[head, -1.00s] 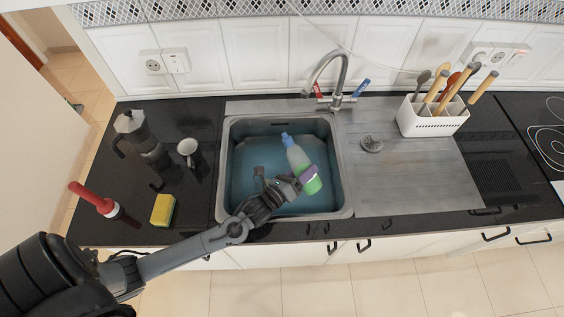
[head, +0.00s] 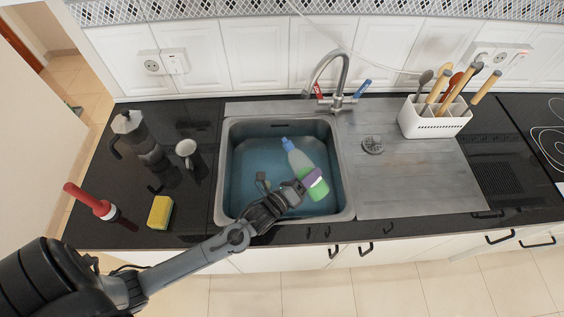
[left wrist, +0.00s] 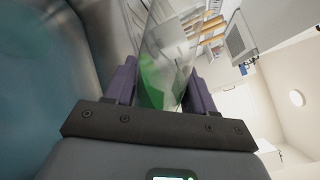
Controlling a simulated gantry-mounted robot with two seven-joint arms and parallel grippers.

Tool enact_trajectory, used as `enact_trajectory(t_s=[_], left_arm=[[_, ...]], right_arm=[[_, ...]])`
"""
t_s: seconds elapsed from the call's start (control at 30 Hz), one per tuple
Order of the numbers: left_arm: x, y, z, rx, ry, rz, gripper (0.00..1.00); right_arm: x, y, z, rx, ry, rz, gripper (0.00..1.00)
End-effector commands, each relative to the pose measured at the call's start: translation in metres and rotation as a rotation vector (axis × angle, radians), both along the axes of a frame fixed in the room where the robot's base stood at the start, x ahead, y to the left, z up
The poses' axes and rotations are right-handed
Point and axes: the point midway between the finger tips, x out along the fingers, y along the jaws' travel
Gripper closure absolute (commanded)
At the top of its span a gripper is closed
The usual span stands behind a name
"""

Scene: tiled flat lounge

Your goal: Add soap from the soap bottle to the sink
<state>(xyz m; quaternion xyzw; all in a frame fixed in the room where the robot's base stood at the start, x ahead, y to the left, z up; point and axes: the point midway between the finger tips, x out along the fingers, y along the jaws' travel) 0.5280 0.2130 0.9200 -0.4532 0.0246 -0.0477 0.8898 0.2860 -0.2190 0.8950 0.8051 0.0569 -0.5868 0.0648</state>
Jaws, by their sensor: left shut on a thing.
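The soap bottle (head: 300,160) is clear with green soap in its lower part and a blue cap. It is tilted, cap toward the upper left, over the sink (head: 240,190). My left gripper (head: 312,178) is shut on the bottle near its lower end. In the left wrist view the bottle (left wrist: 160,60) stands between the two purple fingers of the left gripper (left wrist: 163,85), with green liquid inside. The sink basin holds bluish water. Whether soap is leaving the cap cannot be made out. My right gripper is not in view.
The faucet (head: 338,98) stands behind the sink. A white utensil holder (head: 434,122) is on the right drainboard. A moka pot (head: 137,135), a mug (head: 188,150), a sponge (head: 160,212) and a red-handled tool (head: 86,200) stand or lie on the left counter.

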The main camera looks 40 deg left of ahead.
Motion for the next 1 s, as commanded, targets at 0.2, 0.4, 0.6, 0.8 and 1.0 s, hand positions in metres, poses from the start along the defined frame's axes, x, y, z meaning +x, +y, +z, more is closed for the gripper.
enact_trajectory(t_s=[0.2,0.4,0.6,0.8,1.0], left_arm=[[0.0001,-0.0011,0.0005,-0.014,-0.001,0.0,0.84],[0.0,-0.002,0.001,-0.025,0.0,0.0,0.84],[-0.0001,-0.003,0.0012,-0.038,0.002,0.0,0.84],[-0.0002,-0.0037,0.0014,-0.05,0.003,0.0,0.84],[-0.0003,-0.0045,0.0018,-0.061,0.004,0.0,0.84]], right_arm=[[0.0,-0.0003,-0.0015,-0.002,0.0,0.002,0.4],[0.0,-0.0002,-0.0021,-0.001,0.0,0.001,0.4],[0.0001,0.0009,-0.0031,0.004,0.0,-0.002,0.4],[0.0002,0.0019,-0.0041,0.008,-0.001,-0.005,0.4],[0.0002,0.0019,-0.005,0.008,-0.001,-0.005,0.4]])
